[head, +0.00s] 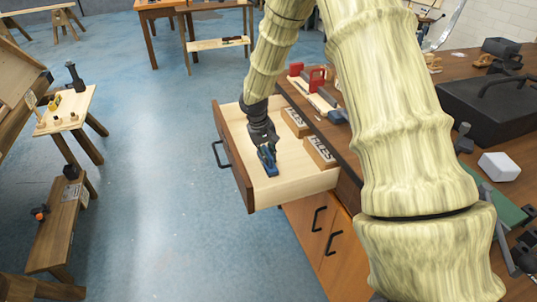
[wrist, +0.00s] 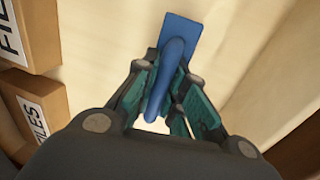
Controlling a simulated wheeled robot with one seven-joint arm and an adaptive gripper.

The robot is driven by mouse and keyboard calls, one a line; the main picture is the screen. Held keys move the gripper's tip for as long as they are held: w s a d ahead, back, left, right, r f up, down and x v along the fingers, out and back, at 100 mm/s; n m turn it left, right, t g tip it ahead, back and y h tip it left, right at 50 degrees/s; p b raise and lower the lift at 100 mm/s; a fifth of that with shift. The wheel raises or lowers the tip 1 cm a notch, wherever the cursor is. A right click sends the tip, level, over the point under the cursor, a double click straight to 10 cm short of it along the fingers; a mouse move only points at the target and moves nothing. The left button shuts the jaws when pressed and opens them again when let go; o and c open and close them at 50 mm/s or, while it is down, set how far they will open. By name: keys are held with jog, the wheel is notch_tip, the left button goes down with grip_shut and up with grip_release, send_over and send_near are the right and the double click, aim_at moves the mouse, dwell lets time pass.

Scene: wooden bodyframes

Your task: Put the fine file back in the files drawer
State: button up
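The files drawer (head: 290,186) is pulled open from the bench, with a pale wooden floor and a dark handle on its front. My gripper (head: 265,148) is over the inside of the drawer, pointing down. Its fingers are closed around a blue tool, which I take as the fine file (head: 268,164). In the wrist view the file (wrist: 179,40) shows a rounded blue part between the fingers (wrist: 168,92) and a flat blue end beyond them. I cannot tell whether it touches the drawer floor.
Two wooden blocks labelled FILES (head: 320,150) lie along the drawer's bench side; they also show at left in the wrist view (wrist: 38,105). The drawer floor around the file is clear. The bench top (head: 455,68) holds a dark toolbox (head: 490,105) and red-ended clamps (head: 317,78).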

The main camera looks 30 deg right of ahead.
jog(key=o, duration=0.4)
jog(key=shift+r, duration=0.1)
jog(key=v, duration=1.2)
jog(key=shift+b, duration=0.35)
jog(key=shift+r, duration=0.1)
